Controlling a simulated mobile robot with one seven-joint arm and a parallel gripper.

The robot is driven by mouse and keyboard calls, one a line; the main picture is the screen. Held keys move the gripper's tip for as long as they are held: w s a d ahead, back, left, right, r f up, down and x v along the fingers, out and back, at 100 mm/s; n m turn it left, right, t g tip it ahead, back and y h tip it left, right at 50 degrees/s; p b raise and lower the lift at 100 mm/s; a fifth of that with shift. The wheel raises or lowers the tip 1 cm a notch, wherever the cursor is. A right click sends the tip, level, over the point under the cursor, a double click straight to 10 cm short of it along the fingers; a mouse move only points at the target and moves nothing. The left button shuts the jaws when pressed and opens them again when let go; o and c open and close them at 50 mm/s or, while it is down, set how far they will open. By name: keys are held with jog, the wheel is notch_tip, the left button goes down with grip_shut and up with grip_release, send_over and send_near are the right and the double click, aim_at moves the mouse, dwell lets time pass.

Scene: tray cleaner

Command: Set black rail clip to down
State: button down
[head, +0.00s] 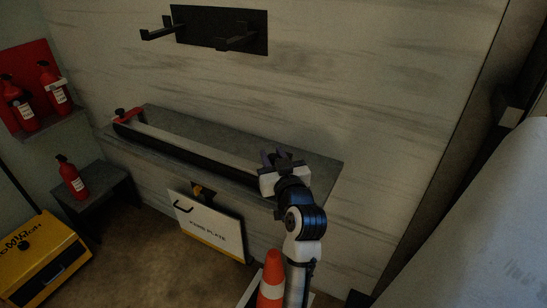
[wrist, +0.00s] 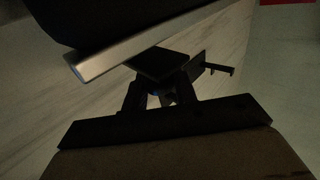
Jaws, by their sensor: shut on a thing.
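My gripper (head: 272,158) is at the right end of the grey shelf, over the right end of the long black rail (head: 185,152). In the wrist view its two dark fingers (wrist: 157,97) are closed on a flat black piece (wrist: 156,63), which I take to be the black rail clip. The piece lies against a pale metal edge (wrist: 130,52). In the head view my gripper and arm largely hide the clip, and I cannot tell whether it is up or down. A red clip (head: 128,114) with a black knob sits at the rail's left end.
The grey shelf (head: 230,136) stands against a pale panelled wall. A black hook bracket (head: 220,28) is above it. Below are a white plate box (head: 210,229) and an orange cone (head: 271,275). Red extinguishers (head: 72,178) and a yellow box (head: 45,262) are at left.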

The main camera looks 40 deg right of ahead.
jog(key=b, duration=0.1)
jog(key=f+b, duration=0.1)
jog(key=b, duration=0.1)
jog(key=shift+s+a+f+n+t, duration=0.1)
jog(key=shift+s+a+n+t, duration=0.05)
jog(key=shift+a+n+t, duration=0.2)
jog(key=shift+s+a+b, duration=0.1)
jog(key=shift+a+b, duration=0.1)
jog(key=shift+b, duration=0.6)
jog(key=shift+t, duration=0.25)
jog(key=c, duration=1.2)
grip_release()
jog(key=shift+o, duration=0.2)
